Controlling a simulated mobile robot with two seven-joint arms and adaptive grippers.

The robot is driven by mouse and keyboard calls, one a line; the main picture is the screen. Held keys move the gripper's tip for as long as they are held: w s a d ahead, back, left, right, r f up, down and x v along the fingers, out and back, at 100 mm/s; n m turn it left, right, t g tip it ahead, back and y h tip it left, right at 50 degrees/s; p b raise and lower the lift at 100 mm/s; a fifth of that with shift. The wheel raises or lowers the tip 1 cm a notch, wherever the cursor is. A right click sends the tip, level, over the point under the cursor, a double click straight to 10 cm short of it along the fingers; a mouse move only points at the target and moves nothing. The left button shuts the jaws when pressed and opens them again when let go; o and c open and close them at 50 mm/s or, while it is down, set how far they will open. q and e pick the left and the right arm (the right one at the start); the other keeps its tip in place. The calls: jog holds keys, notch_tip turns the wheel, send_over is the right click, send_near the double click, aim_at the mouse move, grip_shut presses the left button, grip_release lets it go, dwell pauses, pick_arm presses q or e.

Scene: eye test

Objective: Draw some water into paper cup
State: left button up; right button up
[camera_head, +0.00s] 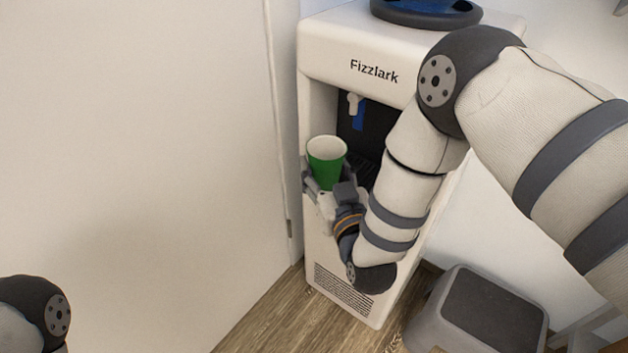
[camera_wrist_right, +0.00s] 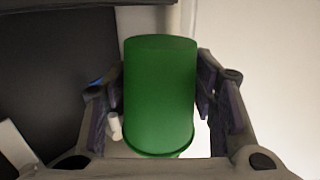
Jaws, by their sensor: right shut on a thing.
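A green paper cup (camera_head: 326,167) with a white inside stands upright in my right gripper (camera_head: 322,188), in front of the dispenser's recess. In the right wrist view the green cup (camera_wrist_right: 160,95) sits between the two fingers of my right gripper (camera_wrist_right: 162,100), which is shut on it. The white water dispenser (camera_head: 330,48) is marked "Fizzlark". A white tap and a blue tap (camera_head: 358,117) hang in its recess, above and to the right of the cup. The cup's bottom is hidden in the head view. Of my left arm only a part shows at lower left; its gripper is out of view.
A white wall or door panel (camera_head: 130,150) stands close on the left of the dispenser. A grey step stool or bin (camera_head: 490,305) stands on the floor at lower right. A dark drip grille (camera_head: 362,165) lies in the recess. Wooden floor (camera_head: 265,318) shows below.

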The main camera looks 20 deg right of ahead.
pick_arm(q)
jog(key=shift+s+f+b, duration=0.2)
jog(key=shift+f+b, duration=0.15)
jog(key=shift+f, duration=0.05)
pick_arm(e)
jog(key=shift+w+d, duration=0.95)
jog(key=shift+d, duration=0.25)
jog(key=shift+w+d, duration=0.95)
jog(key=shift+d, duration=0.25)
jog(key=shift+w+d, duration=0.15)
jog(key=shift+w+d+r, duration=0.1)
jog(key=shift+w+d, duration=0.25)
jog(key=shift+d, duration=0.15)
jog(key=shift+s+a, duration=0.25)
jog(key=shift+a, duration=0.15)
pick_arm(q)
jog(key=shift+w+r+p, duration=0.3)
jog(key=shift+r+p, duration=0.35)
jog(key=shift+p, duration=0.15)
pick_arm(e)
jog(key=shift+s+a, duration=1.3)
jog(key=shift+a, duration=0.3)
